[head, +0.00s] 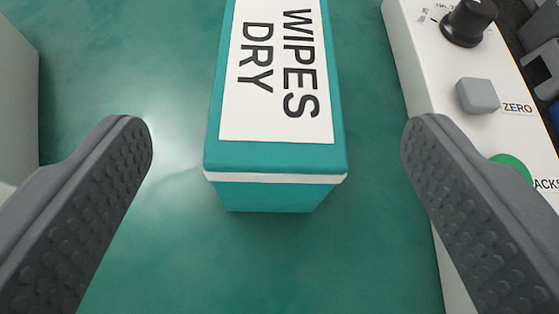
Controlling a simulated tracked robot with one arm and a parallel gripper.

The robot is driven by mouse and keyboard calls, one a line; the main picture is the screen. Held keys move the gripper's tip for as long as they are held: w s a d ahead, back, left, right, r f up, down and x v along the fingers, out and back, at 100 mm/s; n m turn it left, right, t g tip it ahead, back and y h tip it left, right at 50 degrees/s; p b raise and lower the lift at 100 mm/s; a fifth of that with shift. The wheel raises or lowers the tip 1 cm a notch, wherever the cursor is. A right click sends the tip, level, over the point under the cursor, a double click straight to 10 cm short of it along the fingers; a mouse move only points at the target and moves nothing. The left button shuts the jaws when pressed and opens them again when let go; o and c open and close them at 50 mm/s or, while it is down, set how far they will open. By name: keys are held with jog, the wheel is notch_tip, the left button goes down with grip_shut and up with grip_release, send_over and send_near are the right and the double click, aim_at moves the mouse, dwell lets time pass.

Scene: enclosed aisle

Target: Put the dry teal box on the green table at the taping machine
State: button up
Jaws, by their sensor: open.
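The teal box (277,158) stands on the green table (130,60) at the upper middle of the head view. Its white label reads "WIPES DRY", and a pale band runs below its lid edge. The far end of the box is cut off by the top of the picture. My gripper (276,150) is open, with one grey padded finger to the left of the box and one to the right. Green surface shows between the box and both fingers, and neither appears to touch it.
A white control panel (425,70) with a black knob (468,22), a grey ZERO button (478,95) and a partly hidden green button (512,165) lies along the right. A grey block (17,100) stands at the left edge. Green surface is clear in front of the box.

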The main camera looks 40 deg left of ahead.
jog(key=shift+v, duration=2.5)
jog(key=w+d+r+m+t+h, duration=0.2)
jog(key=w+d+r, duration=0.1)
jog(key=d+r, duration=0.6)
jog(key=w+d+r+m+t+h, duration=0.2)
jog(key=d+r+m, duration=0.1)
jog(key=d+r, duration=0.5)
jog(key=s+d+r+m+t+h, duration=0.1)
jog(key=s+d+r, duration=0.2)
jog(key=r, duration=0.4)
jog(key=s+d+r+m+t+h, duration=0.1)
jog(key=s+d+r, duration=0.3)
jog(key=r, duration=0.4)
jog(key=s+d+r+m+t+h, duration=0.1)
jog(key=s+d+r+m+h, duration=0.2)
jog(key=r, duration=0.5)
jog(key=shift+s+d, duration=0.35)
jog(key=shift+s, duration=0.05)
jog(key=shift+f, duration=0.1)
